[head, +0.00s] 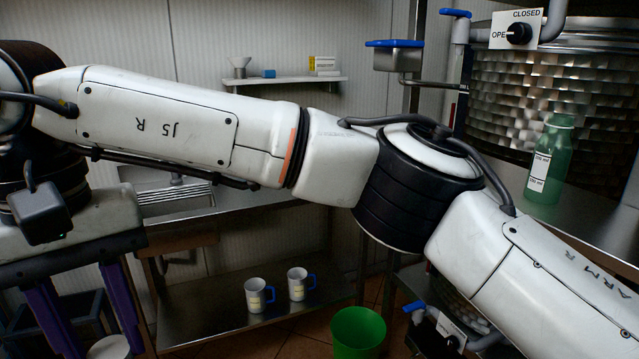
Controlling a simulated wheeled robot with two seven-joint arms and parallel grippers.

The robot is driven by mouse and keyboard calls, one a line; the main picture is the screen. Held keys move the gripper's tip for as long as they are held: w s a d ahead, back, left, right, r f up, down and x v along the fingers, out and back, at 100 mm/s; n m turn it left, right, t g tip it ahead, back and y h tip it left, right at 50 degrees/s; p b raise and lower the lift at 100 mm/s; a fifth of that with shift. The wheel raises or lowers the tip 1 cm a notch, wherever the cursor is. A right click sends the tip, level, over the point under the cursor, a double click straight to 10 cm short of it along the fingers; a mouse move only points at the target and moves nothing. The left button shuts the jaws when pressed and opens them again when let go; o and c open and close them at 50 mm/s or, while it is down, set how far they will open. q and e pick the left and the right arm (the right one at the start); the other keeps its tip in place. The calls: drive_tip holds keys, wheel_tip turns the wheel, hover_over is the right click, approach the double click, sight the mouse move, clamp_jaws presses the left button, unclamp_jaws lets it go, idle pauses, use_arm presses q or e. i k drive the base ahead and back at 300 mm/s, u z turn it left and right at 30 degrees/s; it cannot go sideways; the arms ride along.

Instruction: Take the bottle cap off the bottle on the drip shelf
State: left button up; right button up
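A green translucent bottle (548,165) with a white label stands upright on the metal shelf (592,218) at the right, in front of the ribbed steel tank. Its top is a similar green, and I cannot tell a separate cap from the neck. My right arm crosses the whole view from the lower right to the left. My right gripper (98,325) is at the lower left, far from the bottle. Its purple fingers point down, spread apart, with nothing visibly held; their tips are near the picture's bottom edge. My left gripper is not in view.
A valve plate (516,30) marked OPEN and CLOSED sits above the bottle. Two white mugs (258,295) (298,284) stand on a low steel shelf (200,322). A green bin (357,333) is on the floor. A small wall shelf (285,80) holds small items.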

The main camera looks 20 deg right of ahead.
sight(552, 154)
drive_tip(key=u, duration=0.5)
drive_tip(key=i, duration=1.65)
drive_tip(key=z, duration=3.7)
